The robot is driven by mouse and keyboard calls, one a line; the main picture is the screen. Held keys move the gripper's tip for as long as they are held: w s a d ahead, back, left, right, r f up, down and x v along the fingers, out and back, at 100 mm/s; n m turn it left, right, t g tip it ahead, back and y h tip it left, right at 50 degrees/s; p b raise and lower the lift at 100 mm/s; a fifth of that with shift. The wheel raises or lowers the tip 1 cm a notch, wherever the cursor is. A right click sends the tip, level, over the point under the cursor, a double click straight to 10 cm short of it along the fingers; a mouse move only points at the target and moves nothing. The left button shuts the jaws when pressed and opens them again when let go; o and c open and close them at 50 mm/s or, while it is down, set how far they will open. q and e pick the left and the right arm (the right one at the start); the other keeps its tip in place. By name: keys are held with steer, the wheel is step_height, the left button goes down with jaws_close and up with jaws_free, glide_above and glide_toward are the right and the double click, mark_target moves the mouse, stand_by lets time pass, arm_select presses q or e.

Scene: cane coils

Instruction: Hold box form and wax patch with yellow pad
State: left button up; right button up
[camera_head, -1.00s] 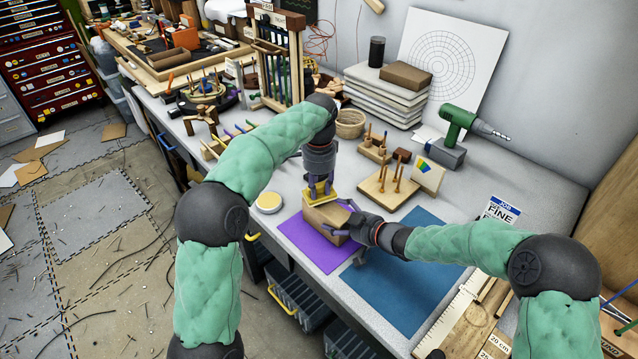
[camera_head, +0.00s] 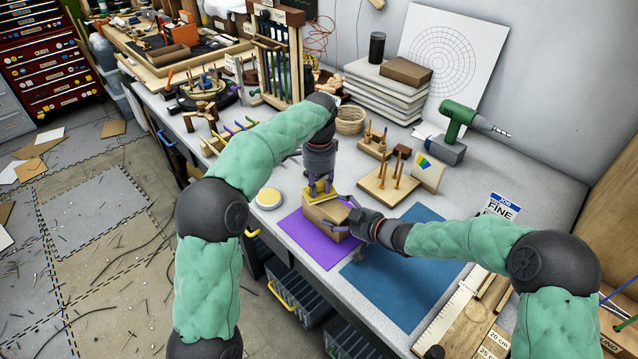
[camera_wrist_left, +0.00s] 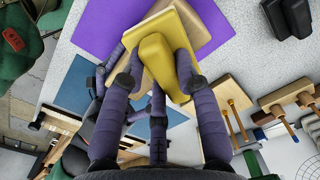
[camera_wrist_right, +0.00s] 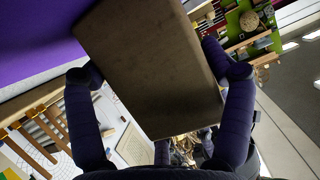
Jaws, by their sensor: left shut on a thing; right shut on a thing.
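The box form (camera_head: 325,217) is a brown wooden block on the purple mat (camera_head: 308,248). My right gripper (camera_head: 348,224) is shut on its right end; in the right wrist view the box form (camera_wrist_right: 150,70) lies between the fingers. The yellow pad (camera_head: 319,194) sits over the top of the box form. My left gripper (camera_head: 320,184) is shut on it from above; in the left wrist view the pad's raised grip (camera_wrist_left: 160,62) is between the fingers. Whether the pad touches the box top is hard to tell. A round tin with pale yellow content, possibly wax (camera_head: 268,198), stands to the left.
A blue mat (camera_head: 405,285) lies bare to the right of the purple one. Behind are a peg board (camera_head: 388,186), a card with a coloured patch (camera_head: 428,172) and a green drill (camera_head: 460,122). A ruler board (camera_head: 465,320) lies at the front right.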

arm_select(q)
steer(key=shift+w+a, duration=0.1)
steer(key=shift+w+a, duration=0.7)
steer(key=shift+w+a+f, duration=0.15)
steer(key=shift+w+a, duration=0.5)
steer(key=shift+a, duration=0.05)
steer(key=shift+s+d+f, duration=0.1)
steer(key=shift+s+d, duration=0.85)
steer(key=shift+d, duration=0.05)
steer(key=shift+s+d, duration=0.15)
steer(key=shift+d, duration=0.05)
steer(key=shift+w+a, duration=0.4)
steer(key=shift+a, duration=0.3)
steer(key=shift+w+a, duration=0.35)
steer(key=shift+a, duration=0.3)
steer(key=shift+r, duration=3.5)
